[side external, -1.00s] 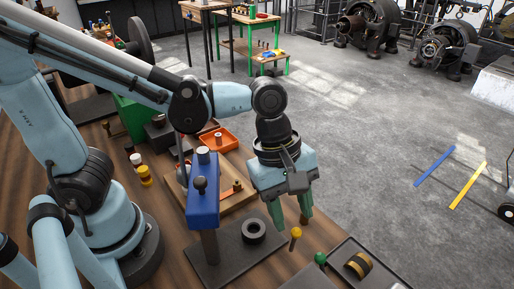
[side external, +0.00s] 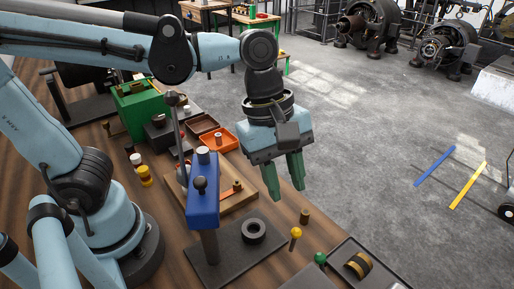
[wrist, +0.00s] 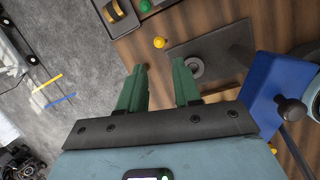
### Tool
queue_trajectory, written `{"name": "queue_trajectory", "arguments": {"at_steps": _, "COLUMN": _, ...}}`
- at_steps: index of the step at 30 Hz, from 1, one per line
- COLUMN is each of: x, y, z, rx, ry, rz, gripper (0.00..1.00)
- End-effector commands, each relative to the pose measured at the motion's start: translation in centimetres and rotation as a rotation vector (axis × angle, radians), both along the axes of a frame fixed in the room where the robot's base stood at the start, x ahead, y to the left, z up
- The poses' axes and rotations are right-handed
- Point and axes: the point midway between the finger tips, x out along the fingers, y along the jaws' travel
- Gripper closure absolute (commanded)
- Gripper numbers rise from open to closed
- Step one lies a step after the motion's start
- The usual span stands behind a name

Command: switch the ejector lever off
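No control is marked as the ejector lever, so I cannot tell which one it is. A yellow-knobbed lever (side external: 295,234) stands tilted by the dark base plate, and its yellow knob shows in the wrist view (wrist: 159,42). A green knob (side external: 320,258) sits at the dark tray's corner. A tall grey ball-topped lever (side external: 173,101) rises behind the blue press (side external: 203,190). The press has a black knob (wrist: 291,108). My gripper (side external: 288,194) is open and empty, above and beyond the yellow knob, touching nothing; its two green fingers are apart in the wrist view (wrist: 160,72).
A black ring (side external: 253,231) lies on the base plate (side external: 216,268). A small brown cylinder (side external: 304,216) stands near the bench edge. The dark tray (side external: 391,274) holds a black-and-yellow coil (side external: 358,264). Orange bin (side external: 218,140) and green box (side external: 136,106) stand farther back.

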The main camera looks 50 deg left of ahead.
Motion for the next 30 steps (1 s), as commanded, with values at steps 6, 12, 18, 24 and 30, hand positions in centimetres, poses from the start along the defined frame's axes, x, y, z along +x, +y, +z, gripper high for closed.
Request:
{"name": "queue_trajectory", "arguments": {"at_steps": 6, "x": 1.0, "y": -0.7, "z": 0.7, "rx": 0.043, "ry": -0.035, "rz": -0.256, "gripper": 1.00}}
{"name": "queue_trajectory", "arguments": {"at_steps": 12, "x": 2.6, "y": -1.8, "z": 1.6, "rx": 0.098, "ry": -0.084, "rz": -0.735, "gripper": 1.00}}
{"name": "queue_trajectory", "arguments": {"at_steps": 18, "x": 4.2, "y": -3.1, "z": 2.1, "rx": 0.120, "ry": -0.121, "rz": -1.228, "gripper": 1.00}}
{"name": "queue_trajectory", "arguments": {"at_steps": 24, "x": 5.7, "y": -4.3, "z": 2.4, "rx": 0.100, "ry": -0.149, "rz": -1.721, "gripper": 1.00}}
{"name": "queue_trajectory", "arguments": {"at_steps": 30, "x": 7.1, "y": -5.6, "z": 2.3, "rx": 0.030, "ry": -0.172, "rz": -2.209, "gripper": 1.00}}
